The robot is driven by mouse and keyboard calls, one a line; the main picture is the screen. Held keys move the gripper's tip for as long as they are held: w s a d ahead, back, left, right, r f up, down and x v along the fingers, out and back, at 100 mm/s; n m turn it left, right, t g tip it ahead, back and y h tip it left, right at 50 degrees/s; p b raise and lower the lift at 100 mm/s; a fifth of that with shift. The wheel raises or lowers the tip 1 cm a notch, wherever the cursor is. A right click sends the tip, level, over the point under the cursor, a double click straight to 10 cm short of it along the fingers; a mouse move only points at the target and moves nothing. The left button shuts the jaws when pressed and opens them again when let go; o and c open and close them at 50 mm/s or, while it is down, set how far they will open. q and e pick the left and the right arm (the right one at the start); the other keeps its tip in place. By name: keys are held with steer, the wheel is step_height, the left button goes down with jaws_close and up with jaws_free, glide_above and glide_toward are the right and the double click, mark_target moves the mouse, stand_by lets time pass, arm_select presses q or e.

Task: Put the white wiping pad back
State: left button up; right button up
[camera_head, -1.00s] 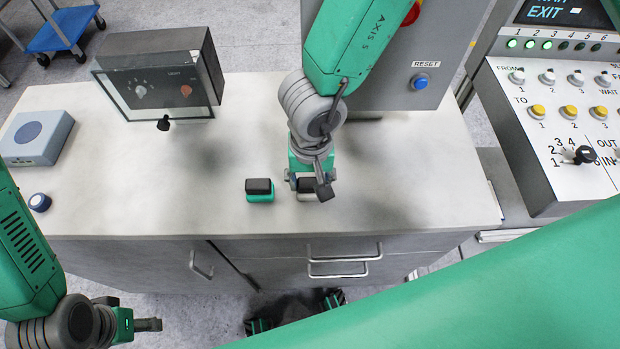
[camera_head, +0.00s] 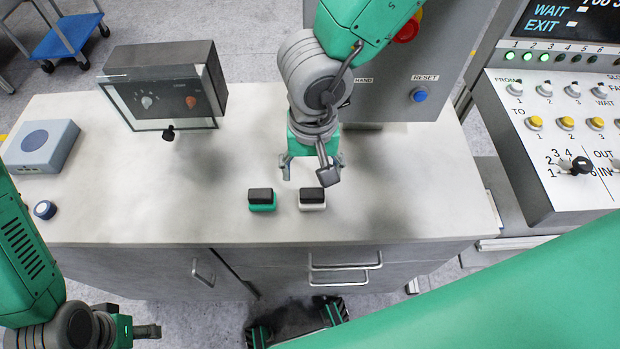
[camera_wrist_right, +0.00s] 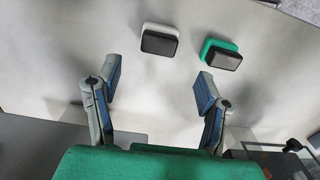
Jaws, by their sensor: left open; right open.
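The white wiping pad (camera_head: 312,206) has a black top and lies on the bench near its front edge, right of a green pad (camera_head: 262,207) with a black top. My right gripper (camera_head: 311,172) is open and empty, above and just behind the white pad, not touching it. In the right wrist view the white pad (camera_wrist_right: 147,42) and the green pad (camera_wrist_right: 210,50) lie beyond the open fingers (camera_wrist_right: 155,90). My left gripper (camera_head: 148,331) is open at the lower left, off the front of the bench, with no object seen in it.
On the bench (camera_head: 420,200) stand a dark box with knobs (camera_head: 165,90), a blue-grey box (camera_head: 42,146) and a small round blue button (camera_head: 45,209). A grey cabinet with a reset button (camera_head: 419,94) stands behind. A control panel (camera_head: 560,130) is at the right. The bench's right part is clear.

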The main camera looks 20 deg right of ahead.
mark_target(312, 192)
step_height(312, 192, up, 4)
steer(key=shift+r, duration=0.1)
steer(key=shift+s, duration=0.1)
stand_by(0.6)
